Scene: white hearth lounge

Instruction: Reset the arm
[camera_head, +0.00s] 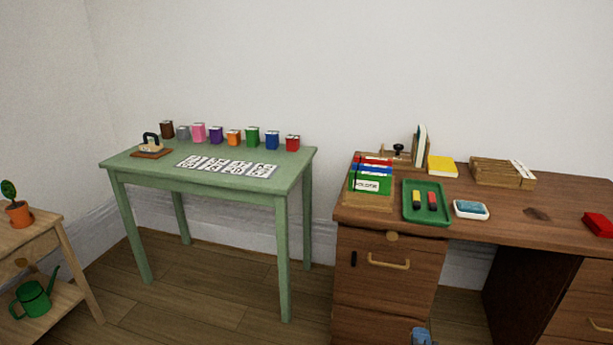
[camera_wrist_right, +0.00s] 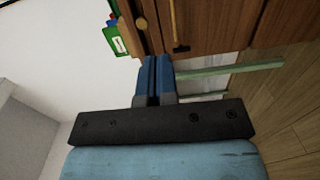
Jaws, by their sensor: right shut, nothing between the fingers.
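My right gripper (camera_head: 421,337) shows only as a small blue tip at the bottom edge of the head view, in front of the brown desk (camera_head: 570,192) and below its top. In the right wrist view, the two blue fingers of my right gripper (camera_wrist_right: 158,62) are together, with nothing between them. They point toward the wooden front of the desk (camera_wrist_right: 220,22), which appears turned sideways there. My left gripper is in neither view.
The desk holds a green tray (camera_head: 447,216), a card box (camera_head: 349,205), a yellow block (camera_head: 442,166) and a red box (camera_head: 598,225). A green table (camera_head: 294,176) with several coloured blocks stands left. Floor shows between the furniture.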

